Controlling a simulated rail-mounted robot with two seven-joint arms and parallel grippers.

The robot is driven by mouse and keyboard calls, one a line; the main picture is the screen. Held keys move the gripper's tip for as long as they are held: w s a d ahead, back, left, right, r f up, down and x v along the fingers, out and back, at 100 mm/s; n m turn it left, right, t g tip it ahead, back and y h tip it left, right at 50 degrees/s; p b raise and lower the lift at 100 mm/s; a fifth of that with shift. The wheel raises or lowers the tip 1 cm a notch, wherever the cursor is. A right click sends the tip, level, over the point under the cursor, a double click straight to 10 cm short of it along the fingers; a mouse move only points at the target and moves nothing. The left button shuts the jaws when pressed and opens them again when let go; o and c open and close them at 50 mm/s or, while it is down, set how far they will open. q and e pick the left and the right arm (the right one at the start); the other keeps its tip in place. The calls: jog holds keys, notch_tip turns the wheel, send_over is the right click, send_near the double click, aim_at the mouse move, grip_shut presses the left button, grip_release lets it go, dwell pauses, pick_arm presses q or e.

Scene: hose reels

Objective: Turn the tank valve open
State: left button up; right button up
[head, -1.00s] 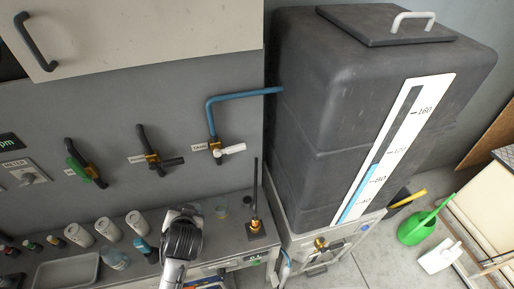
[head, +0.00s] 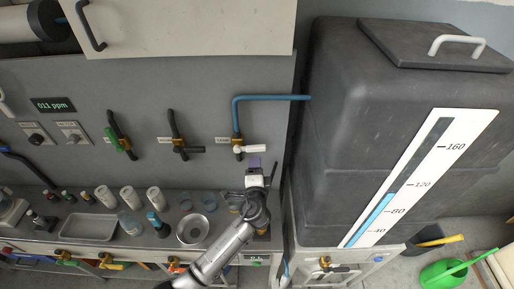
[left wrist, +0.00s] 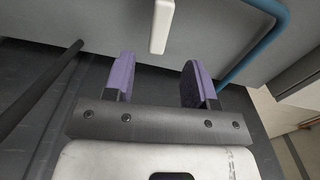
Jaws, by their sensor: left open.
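The tank valve is a brass wall valve (head: 238,143) with a white lever (head: 252,149), on the blue pipe (head: 270,98) that runs to the dark tank (head: 345,75). The lever points right, roughly level. My left gripper (head: 262,170) is just below the lever in the head view, open and empty. In the left wrist view the white lever (left wrist: 160,27) lies just beyond and between the two purple fingers (left wrist: 158,62), apart from them. The brass body is out of the left wrist view. My right gripper is not in view.
Two black-handled valves (head: 180,146) and (head: 120,142) are on the wall to the left. The bench below holds a metal bowl (head: 193,229), a tray (head: 90,226) and cups. A dark rod (left wrist: 45,85) crosses the left wrist view. The tank stands close on the right.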

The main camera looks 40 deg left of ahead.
aim_at(256, 150)
pick_arm(q)
jog(key=x, duration=0.9)
jog(key=shift+c, duration=0.5)
grip_shut()
